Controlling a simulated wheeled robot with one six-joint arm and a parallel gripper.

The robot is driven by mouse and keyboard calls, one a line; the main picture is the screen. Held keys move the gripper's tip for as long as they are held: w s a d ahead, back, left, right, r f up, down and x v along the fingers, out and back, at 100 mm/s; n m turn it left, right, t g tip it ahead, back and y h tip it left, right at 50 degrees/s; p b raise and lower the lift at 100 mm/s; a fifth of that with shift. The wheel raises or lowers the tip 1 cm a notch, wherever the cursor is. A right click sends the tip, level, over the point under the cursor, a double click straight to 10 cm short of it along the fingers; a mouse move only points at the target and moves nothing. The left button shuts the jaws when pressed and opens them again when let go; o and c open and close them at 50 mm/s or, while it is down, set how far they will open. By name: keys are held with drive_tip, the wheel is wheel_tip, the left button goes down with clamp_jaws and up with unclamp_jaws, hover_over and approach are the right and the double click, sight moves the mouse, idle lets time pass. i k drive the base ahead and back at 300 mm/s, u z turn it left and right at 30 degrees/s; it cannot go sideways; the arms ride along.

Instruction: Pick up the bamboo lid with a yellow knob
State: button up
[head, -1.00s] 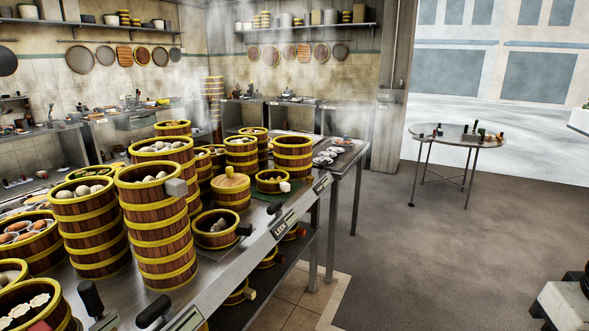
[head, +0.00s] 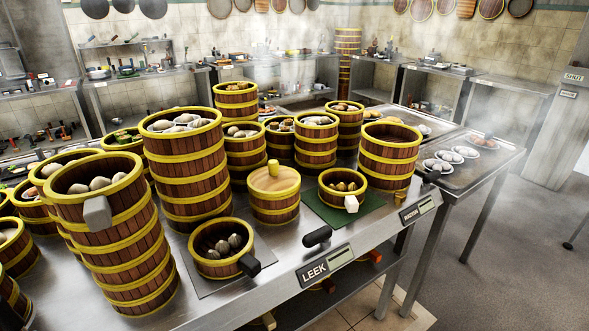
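The bamboo lid with a yellow knob (head: 274,180) is round and pale tan. It sits on a short steamer basket (head: 275,208) with yellow bands, near the middle of the steel counter. Its yellow knob (head: 273,167) stands upright at the centre. The lid is unobstructed in the head view. My gripper is not in view.
A tall steamer stack (head: 188,165) stands left of the lid, and another tall stack (head: 110,235) is nearer. A low steamer with a dark handle (head: 223,249) is in front. A small steamer (head: 342,190) on a green mat is to the right. Free floor (head: 500,240) lies at the far right.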

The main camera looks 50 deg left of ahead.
sight(272, 180)
drive_tip(key=u, duration=0.3)
drive_tip(key=i, duration=0.75)
drive_tip(key=u, duration=1.35)
drive_tip(key=i, duration=0.7)
drive_tip(key=u, duration=0.75)
